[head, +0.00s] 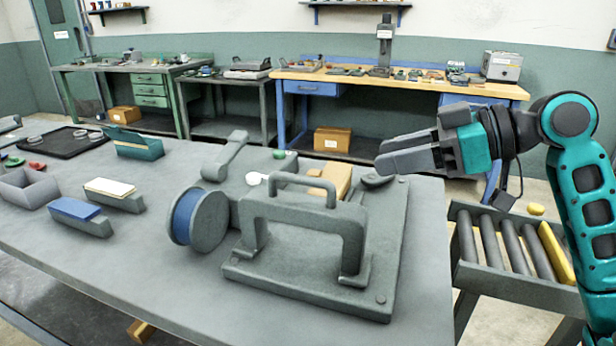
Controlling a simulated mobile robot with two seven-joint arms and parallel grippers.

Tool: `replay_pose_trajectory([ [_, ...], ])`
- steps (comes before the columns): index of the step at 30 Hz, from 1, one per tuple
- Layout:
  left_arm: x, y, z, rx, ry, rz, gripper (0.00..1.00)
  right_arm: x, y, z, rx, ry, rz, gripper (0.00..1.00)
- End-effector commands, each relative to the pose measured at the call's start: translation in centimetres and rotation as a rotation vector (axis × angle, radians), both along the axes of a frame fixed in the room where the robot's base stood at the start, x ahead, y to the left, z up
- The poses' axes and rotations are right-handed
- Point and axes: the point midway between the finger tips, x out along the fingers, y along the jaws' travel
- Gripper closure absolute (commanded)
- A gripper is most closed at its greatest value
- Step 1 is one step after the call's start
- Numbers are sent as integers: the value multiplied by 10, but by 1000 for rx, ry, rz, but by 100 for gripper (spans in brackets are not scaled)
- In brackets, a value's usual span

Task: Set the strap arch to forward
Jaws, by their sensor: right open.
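The grey strap arch (300,219) stands on a flat grey base plate (395,225) on the near table. It has two legs, a wide crossbar and a smaller loop handle (302,180) on top. It looks upright; I cannot tell its exact setting. My left gripper is not in view.
The grey table (130,270) also bears blue-topped (75,210) and white-topped (110,187) blocks, a teal box (135,145) and a black tray (62,143) on the left. A roller conveyor (505,245) stands right. The table's near left is clear.

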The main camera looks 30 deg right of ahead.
Motion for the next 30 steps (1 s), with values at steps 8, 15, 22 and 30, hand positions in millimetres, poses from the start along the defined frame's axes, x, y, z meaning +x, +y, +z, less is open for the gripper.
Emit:
replay_pose_trajectory([
  [8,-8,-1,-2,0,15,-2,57,25,23,-13,3,3,2,57],
  [15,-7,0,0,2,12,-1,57,54,49,-30,3,3,2,57],
  [22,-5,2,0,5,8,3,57,77,69,-43,5,3,0,57],
  [30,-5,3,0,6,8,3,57,87,78,-49,2,4,-1,57],
])
